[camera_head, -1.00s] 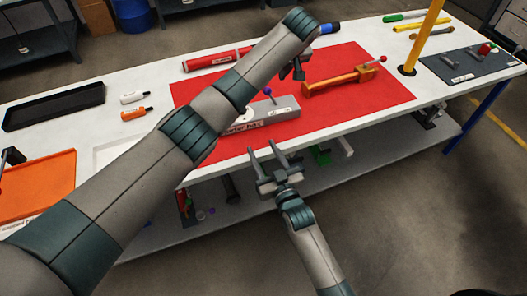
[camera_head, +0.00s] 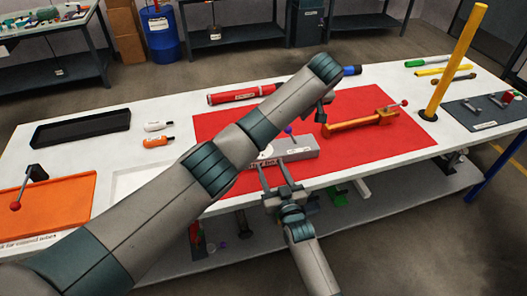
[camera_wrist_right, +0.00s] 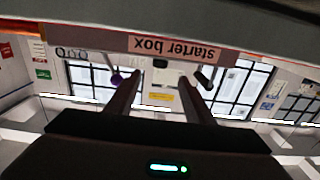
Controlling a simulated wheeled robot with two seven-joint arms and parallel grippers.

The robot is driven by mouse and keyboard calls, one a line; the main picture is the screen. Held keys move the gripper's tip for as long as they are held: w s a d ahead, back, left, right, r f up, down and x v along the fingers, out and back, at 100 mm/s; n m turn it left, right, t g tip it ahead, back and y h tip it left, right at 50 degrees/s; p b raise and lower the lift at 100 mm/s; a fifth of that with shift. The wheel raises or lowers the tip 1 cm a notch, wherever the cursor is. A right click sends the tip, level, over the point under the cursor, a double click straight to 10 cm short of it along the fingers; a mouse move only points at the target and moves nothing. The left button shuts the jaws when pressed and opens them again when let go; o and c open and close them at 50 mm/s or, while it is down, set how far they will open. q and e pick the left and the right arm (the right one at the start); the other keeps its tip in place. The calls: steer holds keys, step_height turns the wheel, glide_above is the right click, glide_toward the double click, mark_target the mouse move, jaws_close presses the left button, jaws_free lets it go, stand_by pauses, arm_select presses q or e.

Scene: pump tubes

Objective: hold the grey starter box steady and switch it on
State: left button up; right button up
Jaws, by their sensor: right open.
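The grey starter box (camera_head: 297,147) lies on the red mat (camera_head: 372,148), with a purple-knobbed lever (camera_head: 288,131) on it. In the right wrist view, the box's grey face (camera_wrist_right: 85,37) with an upside-down "starter box" label (camera_wrist_right: 172,48) spans the top. My right gripper (camera_head: 273,166) is open and empty, its fingertips at the box's front side near the table edge; I cannot tell whether they touch it. My left gripper (camera_head: 321,115) hangs beyond the box, mostly hidden by its own wrist; its jaw state is unclear.
An orange device with a red-knobbed lever (camera_head: 360,124) lies right of the box. A red cylinder (camera_head: 240,94) lies behind. A yellow post (camera_head: 452,65) stands at the right. A black tray (camera_head: 80,129), small bottles (camera_head: 158,142) and an orange tray (camera_head: 60,205) are left.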

mark_target(263, 155)
steer(key=x, duration=0.9)
steer(key=shift+c, duration=0.6)
steer(key=shift+s, duration=0.1)
jaws_close()
arm_select(q)
steer(key=shift+w+a+f, duration=0.1)
jaws_close()
arm_select(e)
steer(key=shift+f, duration=0.1)
arm_select(q)
steer(key=w+a+f+m+t+h, duration=0.5)
steer(key=a+f+m, duration=0.15)
steer(key=a, duration=0.35)
steer(key=s+a+m+h, duration=0.2)
steer(key=s+m+h, duration=0.1)
steer(key=s, duration=0.3)
steer(key=s+a+m+t+h, duration=0.1)
steer(key=s+a+m+h, duration=0.1)
steer(key=s+m+h, duration=0.2)
steer(key=s, duration=0.3)
steer(key=shift+s+f, duration=0.2)
steer(key=shift+s, duration=0.1)
